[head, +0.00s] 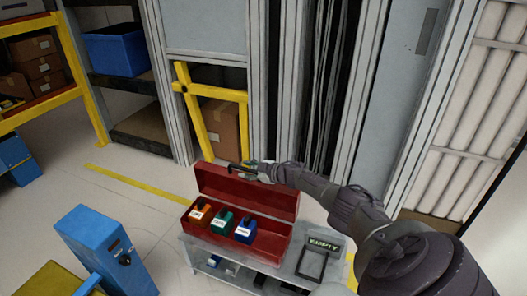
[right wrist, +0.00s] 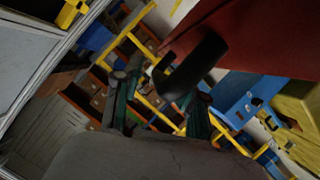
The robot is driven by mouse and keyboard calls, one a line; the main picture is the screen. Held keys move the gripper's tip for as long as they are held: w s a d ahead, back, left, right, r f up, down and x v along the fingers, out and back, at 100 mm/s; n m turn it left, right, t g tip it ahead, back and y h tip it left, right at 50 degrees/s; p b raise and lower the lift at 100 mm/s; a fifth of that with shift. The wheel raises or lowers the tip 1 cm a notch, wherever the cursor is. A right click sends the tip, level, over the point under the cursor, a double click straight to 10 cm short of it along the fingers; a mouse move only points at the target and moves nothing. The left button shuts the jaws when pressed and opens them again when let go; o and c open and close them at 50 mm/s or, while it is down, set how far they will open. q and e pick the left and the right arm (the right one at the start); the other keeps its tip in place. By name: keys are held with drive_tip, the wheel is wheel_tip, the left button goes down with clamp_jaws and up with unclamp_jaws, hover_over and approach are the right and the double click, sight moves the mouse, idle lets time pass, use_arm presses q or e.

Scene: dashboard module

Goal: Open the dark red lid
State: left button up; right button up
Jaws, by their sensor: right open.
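The dark red lid (head: 228,188) stands raised at the back of the dark red box (head: 212,239), so the box is open. Part of the lid also shows at the upper right of the right wrist view (right wrist: 265,35). A black handle (right wrist: 190,70) stands out from it. My right gripper (head: 243,168) is at the lid's top edge. Its two green fingers (right wrist: 160,108) are apart, with the handle close in front of them; I cannot tell whether they touch it. My left gripper is not in view.
Orange (head: 203,210), green (head: 224,217) and blue (head: 247,227) labelled modules sit in the box. The box stands on a grey table (head: 275,268), with a black frame (head: 313,263) and an "EMPTY" sign (head: 325,244) to its right. A blue cabinet (head: 105,250) stands left.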

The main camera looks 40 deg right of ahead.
drive_tip(key=v, duration=1.1)
drive_tip(key=shift+a+r, duration=0.1)
drive_tip(key=shift+w, duration=0.1)
